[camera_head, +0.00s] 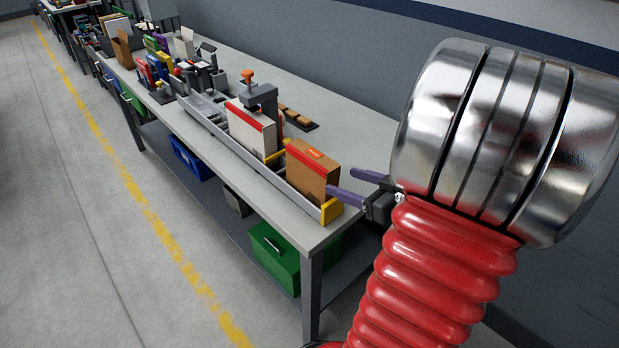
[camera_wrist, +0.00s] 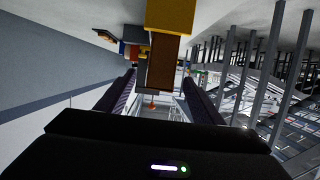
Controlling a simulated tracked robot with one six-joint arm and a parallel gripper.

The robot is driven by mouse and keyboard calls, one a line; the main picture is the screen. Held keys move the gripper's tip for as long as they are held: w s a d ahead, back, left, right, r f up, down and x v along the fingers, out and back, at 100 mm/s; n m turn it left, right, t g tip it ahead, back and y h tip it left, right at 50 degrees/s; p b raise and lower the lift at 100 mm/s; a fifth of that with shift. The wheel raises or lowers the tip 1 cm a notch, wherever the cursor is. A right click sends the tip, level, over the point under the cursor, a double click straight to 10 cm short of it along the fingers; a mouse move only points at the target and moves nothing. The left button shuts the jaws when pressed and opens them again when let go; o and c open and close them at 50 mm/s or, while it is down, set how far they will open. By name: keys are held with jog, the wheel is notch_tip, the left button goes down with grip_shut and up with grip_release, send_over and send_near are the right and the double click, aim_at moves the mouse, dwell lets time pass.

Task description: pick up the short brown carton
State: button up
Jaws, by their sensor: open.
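The short brown carton (camera_head: 312,172) has a red stripe along its top edge and a small orange label. It stands upright in the near end of a long grey channel (camera_head: 207,123) on the bench. My gripper (camera_head: 340,181) is just right of it, its two purple fingers open and pointing at the carton. In the wrist view the carton (camera_wrist: 161,65) appears as a dark brown face between the open fingers (camera_wrist: 159,78). Whether the fingers overlap its sides is unclear; nothing is visibly gripped.
A yellow end stop (camera_head: 331,211) closes the channel beside the carton. A white carton (camera_head: 250,130) with a red stripe stands farther along, near a grey clamp (camera_head: 262,95) with an orange knob. A dark tray (camera_head: 297,119) lies behind. The bench right of the channel is mostly clear.

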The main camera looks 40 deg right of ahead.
aim_at(311, 172)
jog(key=shift+x, duration=4.2)
jog(key=shift+f, duration=0.1)
jog(key=shift+x, duration=2.6)
jog(key=shift+s+a+f, duration=0.1)
jog(key=shift+f, duration=0.05)
jog(key=shift+c, duration=0.5)
jog(key=c, duration=1.1)
